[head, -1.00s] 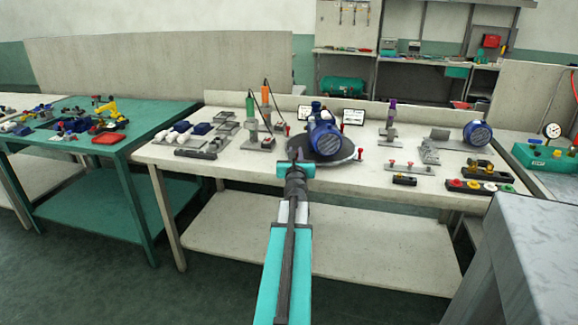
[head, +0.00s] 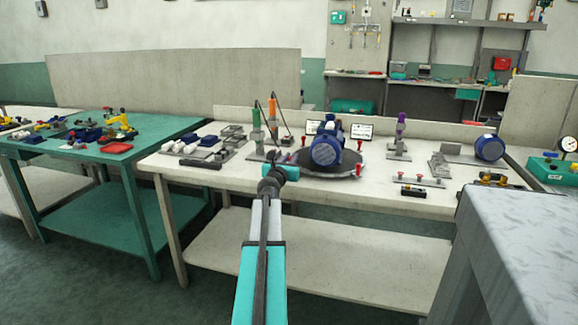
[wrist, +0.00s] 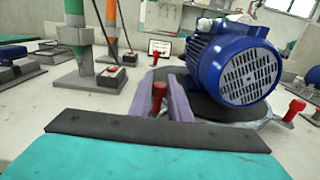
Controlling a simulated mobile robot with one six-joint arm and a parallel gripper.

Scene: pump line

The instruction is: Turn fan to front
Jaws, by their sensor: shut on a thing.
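The blue motor (head: 333,146) sits on a round dark turntable (head: 342,171) on the white bench. Its grilled fan end (head: 325,152) faces the front of the bench in the head view. In the wrist view the motor (wrist: 208,55) stands to the right of my gripper, its fan grille (wrist: 250,75) facing toward the camera and a little right. My gripper (head: 297,158) is at the turntable's left front edge. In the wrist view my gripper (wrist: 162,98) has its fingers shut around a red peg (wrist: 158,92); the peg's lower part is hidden.
Other red pegs (head: 359,171) stand around the turntable rim. Green and orange upright tools (head: 257,122) stand left of it, and a purple-topped stand (head: 400,135) right. A grey block (head: 520,250) fills the right foreground. A teal table (head: 100,150) stands left.

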